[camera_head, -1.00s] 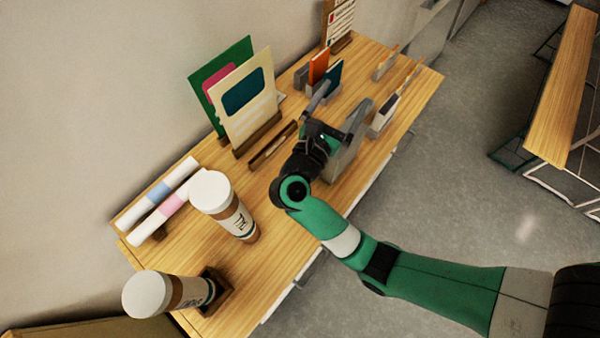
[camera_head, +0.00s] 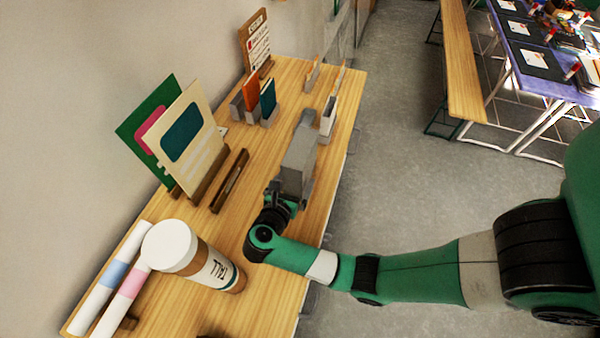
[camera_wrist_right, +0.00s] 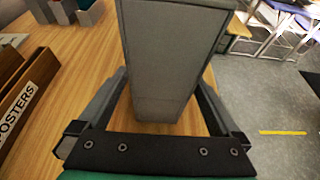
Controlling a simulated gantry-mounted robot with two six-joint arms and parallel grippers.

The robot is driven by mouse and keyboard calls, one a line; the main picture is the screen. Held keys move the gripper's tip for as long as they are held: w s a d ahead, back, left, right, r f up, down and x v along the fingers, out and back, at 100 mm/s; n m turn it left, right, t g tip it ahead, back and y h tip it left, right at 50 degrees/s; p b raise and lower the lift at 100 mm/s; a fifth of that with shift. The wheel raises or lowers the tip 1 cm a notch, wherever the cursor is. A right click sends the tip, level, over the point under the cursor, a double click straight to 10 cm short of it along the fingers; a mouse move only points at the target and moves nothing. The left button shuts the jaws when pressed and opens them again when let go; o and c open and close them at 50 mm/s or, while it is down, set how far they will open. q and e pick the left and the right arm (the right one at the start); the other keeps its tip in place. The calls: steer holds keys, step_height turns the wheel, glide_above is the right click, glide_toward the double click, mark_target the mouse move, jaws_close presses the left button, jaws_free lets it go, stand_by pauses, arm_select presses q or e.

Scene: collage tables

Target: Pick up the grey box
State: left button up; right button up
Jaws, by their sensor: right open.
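The grey box (camera_head: 298,158) stands on the wooden table near its right edge in the head view. It also fills the upper middle of the right wrist view (camera_wrist_right: 172,60). My right gripper (camera_head: 284,196) is low at the box's near end. In the right wrist view my open right gripper (camera_wrist_right: 165,85) has one finger on each side of the box, with bare table showing between the fingers and the box's lower part. Whether a finger touches the box higher up, I cannot tell. My left gripper is not in view.
A dark "POSTERS" holder (camera_wrist_right: 22,95) and upright cards (camera_head: 185,140) stand left of the box. Small book stands (camera_head: 258,95) and a grey-white holder (camera_head: 328,118) are beyond it.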

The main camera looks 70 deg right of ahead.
steer(key=x, duration=0.4)
steer(key=shift+a, duration=0.1)
steer(key=c, duration=1.5)
